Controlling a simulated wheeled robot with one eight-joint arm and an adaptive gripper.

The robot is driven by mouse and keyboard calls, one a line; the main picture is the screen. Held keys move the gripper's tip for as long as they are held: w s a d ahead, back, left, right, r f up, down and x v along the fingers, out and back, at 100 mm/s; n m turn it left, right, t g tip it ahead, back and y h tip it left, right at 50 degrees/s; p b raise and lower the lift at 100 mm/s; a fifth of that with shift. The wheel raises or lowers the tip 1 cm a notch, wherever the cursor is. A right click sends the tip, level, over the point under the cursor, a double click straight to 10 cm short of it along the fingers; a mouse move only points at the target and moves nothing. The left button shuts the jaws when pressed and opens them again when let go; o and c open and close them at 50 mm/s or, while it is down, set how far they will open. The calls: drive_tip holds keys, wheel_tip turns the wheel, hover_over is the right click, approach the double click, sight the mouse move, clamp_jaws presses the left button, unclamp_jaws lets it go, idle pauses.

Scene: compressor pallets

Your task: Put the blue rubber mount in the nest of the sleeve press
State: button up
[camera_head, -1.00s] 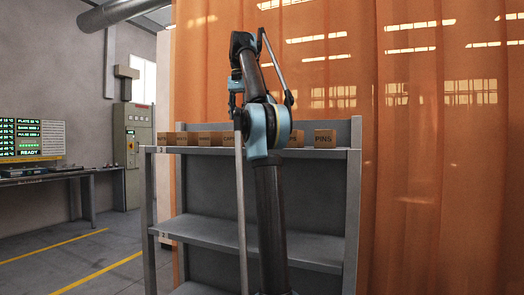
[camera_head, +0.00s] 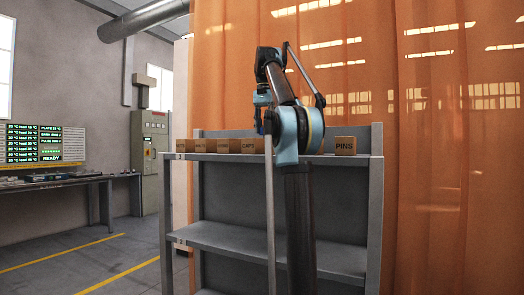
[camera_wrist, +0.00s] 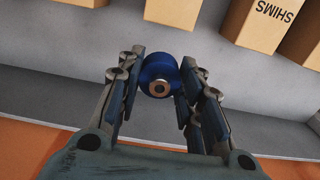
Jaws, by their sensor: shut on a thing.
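In the head view my gripper (camera_head: 261,115) hangs from the raised arm in front of the shelf. The mount cannot be made out clearly there. I see no sleeve press or nest in either view.
A grey shelf rack (camera_head: 300,245) stands ahead, with labelled cardboard boxes such as PINS (camera_head: 345,146) on its top board. An orange curtain (camera_head: 440,190) hangs behind. On the left are a bench (camera_head: 65,181), a lit display screen (camera_head: 45,144), a grey cabinet (camera_head: 150,165) and open floor.

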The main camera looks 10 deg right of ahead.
drive_tip(key=shift+f, duration=3.7)
drive_tip(key=o, duration=1.1)
drive_tip(key=shift+c, duration=0.2)
drive_tip(key=shift+r, duration=0.1)
